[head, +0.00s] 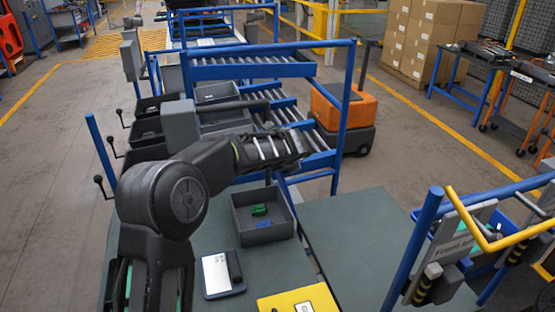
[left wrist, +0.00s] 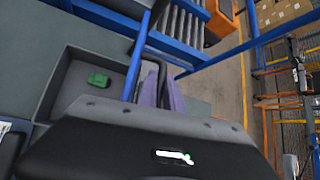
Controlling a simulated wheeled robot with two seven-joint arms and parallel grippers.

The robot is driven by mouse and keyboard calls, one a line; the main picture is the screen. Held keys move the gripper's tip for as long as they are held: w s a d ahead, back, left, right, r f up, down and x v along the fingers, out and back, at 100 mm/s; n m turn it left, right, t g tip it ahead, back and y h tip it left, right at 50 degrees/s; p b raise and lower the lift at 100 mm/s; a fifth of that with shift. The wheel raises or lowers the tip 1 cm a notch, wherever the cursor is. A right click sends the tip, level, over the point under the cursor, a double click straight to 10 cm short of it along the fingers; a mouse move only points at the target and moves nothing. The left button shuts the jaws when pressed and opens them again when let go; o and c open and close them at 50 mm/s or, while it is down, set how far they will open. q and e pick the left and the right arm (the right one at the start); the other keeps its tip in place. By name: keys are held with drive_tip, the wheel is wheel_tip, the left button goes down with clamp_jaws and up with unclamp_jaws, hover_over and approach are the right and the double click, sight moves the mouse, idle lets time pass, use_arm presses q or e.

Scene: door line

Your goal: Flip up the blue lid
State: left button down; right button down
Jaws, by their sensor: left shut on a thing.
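No blue lid can be clearly made out in either view. My left gripper (head: 268,176) hangs over the far edge of the grey bin (head: 287,233) in the head view. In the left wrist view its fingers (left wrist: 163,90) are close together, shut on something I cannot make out. A blue rail (left wrist: 140,55) runs close beside them. The bin holds a green part (head: 258,209) and a small flat blue piece (head: 264,224). The green part (left wrist: 98,79) also shows in the wrist view. My right gripper is not in view.
A blue-framed roller rack (head: 343,115) stands just beyond the bin. A white-and-dark device (head: 216,272) and a yellow panel (head: 290,300) lie on the green-grey table (head: 362,235). A yellow handle (head: 470,222) and blue posts stand at the right. The table right of the bin is clear.

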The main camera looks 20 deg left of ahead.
use_arm(q)
drive_tip(key=shift+w, duration=0.1)
idle(0.3)
drive_tip(key=c, duration=1.8)
unclamp_jaws()
drive_tip(key=shift+o, duration=0.2)
drive_tip(key=shift+d, duration=0.1)
drive_tip(key=b+v, duration=0.2)
drive_tip(key=v, duration=0.5)
drive_tip(key=shift+s+r, duration=0.25)
drive_tip(key=shift+s, duration=0.05)
drive_tip(key=shift+d, duration=0.1)
